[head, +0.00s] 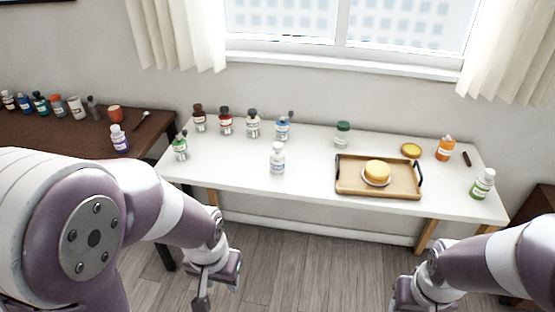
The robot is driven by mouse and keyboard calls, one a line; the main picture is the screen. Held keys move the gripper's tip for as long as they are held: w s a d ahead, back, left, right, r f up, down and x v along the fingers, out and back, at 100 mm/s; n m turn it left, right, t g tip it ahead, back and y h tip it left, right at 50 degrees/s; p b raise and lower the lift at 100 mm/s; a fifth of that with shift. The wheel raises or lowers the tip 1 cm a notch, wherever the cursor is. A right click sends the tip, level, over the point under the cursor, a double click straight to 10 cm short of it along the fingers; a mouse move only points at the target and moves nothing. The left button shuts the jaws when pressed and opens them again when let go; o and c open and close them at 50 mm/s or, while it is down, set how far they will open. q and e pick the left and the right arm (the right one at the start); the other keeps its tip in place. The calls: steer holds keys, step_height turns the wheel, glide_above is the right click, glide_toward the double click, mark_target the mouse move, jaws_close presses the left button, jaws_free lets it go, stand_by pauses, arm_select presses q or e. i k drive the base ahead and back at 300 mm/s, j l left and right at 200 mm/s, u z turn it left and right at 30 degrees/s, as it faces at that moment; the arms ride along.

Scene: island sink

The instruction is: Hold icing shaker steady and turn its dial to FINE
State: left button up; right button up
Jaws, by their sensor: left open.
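A white container (277,158) that looks like the icing shaker stands upright near the front middle of the white table. It has a white top and a small label; the dial and its marks are too small to read. My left gripper (214,283) is open and empty, low in front of the table and apart from the container. My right gripper (412,296) is at the bottom right, in front of the table and cut by the frame edge. Its fingers do not show clearly.
Several bottles, such as a red one (225,121), stand at the table's back left. A wooden tray (350,184) with a yellow cake (377,170) lies right of centre. A green bottle (482,184) and an orange one (446,148) are farther right. The surface around the white container is clear.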

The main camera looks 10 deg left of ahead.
mark_target(278, 151)
steer(key=i+j+z, duration=0.2)
steer(key=i+j, duration=0.2)
steer(key=j, duration=0.2)
steer(key=i+j+z, duration=0.1)
steer(key=j, duration=0.25)
steer(key=i+j+z, duration=0.1)
steer(key=i+j, duration=0.15)
steer(key=i+j+z, duration=0.1)
steer(key=j, duration=0.3)
steer(key=i+j+z, duration=0.1)
steer(key=j, duration=0.3)
steer(key=i, duration=0.1)
